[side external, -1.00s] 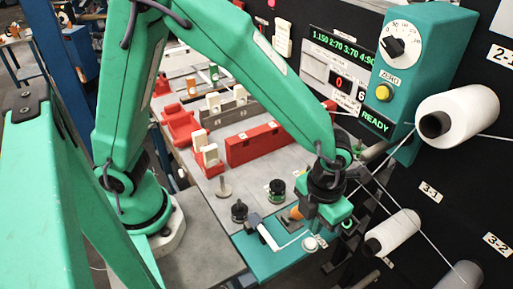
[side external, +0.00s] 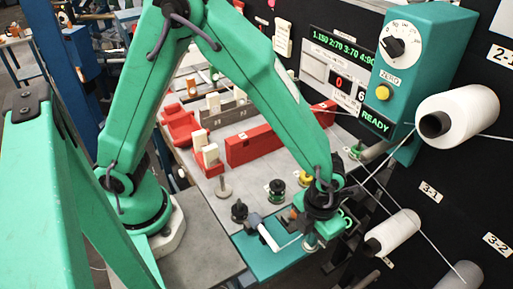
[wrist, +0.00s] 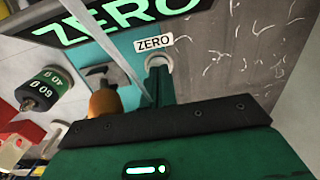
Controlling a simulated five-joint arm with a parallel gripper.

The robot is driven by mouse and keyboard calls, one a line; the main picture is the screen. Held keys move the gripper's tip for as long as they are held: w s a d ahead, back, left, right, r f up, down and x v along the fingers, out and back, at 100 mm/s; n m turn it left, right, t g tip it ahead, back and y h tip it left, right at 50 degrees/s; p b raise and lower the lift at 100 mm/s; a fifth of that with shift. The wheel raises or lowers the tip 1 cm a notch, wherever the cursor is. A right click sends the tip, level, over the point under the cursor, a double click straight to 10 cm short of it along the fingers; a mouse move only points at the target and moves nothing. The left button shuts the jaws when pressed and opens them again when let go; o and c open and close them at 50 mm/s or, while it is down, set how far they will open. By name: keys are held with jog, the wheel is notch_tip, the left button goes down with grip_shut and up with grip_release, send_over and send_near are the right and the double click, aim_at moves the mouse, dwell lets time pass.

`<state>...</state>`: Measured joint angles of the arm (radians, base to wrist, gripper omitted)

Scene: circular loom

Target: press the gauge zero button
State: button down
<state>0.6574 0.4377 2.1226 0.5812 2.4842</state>
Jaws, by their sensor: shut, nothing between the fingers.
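A teal gauge box (side external: 440,50) with a white dial (side external: 402,41) is on the black panel at upper right. A yellow button (side external: 383,92) sits on it under a ZERO label. My gripper (side external: 313,243) is low over the teal bench plate (side external: 270,262), well below and left of that box. The wrist view shows another ZERO label (wrist: 153,43) with a pale round part (wrist: 158,63) beside it. My shut gripper (wrist: 160,88) partly covers that part; I cannot tell whether they touch. A black sign reading ZERO (wrist: 115,20) is at the top.
White yarn cones (side external: 458,112) and (side external: 392,232) stick out from the panel, with taut threads between. A small dark spool (side external: 277,190) and a black knob (side external: 239,211) stand near my gripper. A red block (side external: 255,143) lies farther back. The grey bench front is clear.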

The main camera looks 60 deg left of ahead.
jog(key=shift+f, duration=0.8)
jog(key=shift+s, duration=0.1)
jog(key=shift+a, duration=0.1)
notch_tip(320, 180, up, 15)
dwell(0.4)
jog(key=shift+r, duration=0.1)
dwell(0.5)
